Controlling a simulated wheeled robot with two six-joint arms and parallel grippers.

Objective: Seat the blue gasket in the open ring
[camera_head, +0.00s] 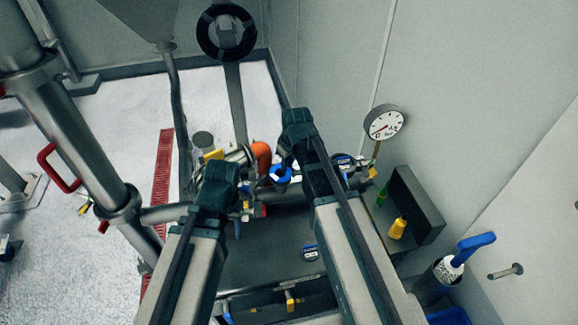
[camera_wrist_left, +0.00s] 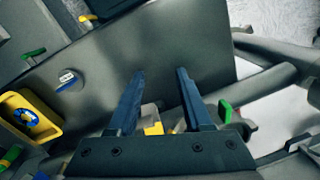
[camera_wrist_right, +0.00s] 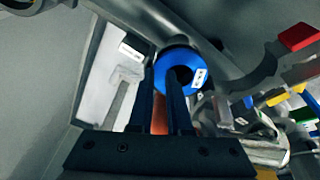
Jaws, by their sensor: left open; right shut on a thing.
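The blue gasket (camera_head: 281,175) is a thick ring with a white label patch. It is near the middle of the head view, below the tip of my right arm. In the right wrist view my right gripper (camera_wrist_right: 163,75) is shut on the blue gasket (camera_wrist_right: 192,60), with one finger at its hole. My left gripper (camera_wrist_left: 160,74) is open with nothing between its fingers, above the grey bench. In the head view its fingers are mostly hidden by its own wrist. I cannot pick out the open ring for certain among the crowded metal fittings.
An orange pipe elbow (camera_head: 262,154) stands close to the gasket. A round labelled disc (camera_head: 310,252) lies on the grey bench (camera_head: 270,240). A dial gauge (camera_head: 385,123) and a grey box (camera_head: 425,205) stand at right. A yellow holder (camera_wrist_left: 12,103) shows in the left wrist view.

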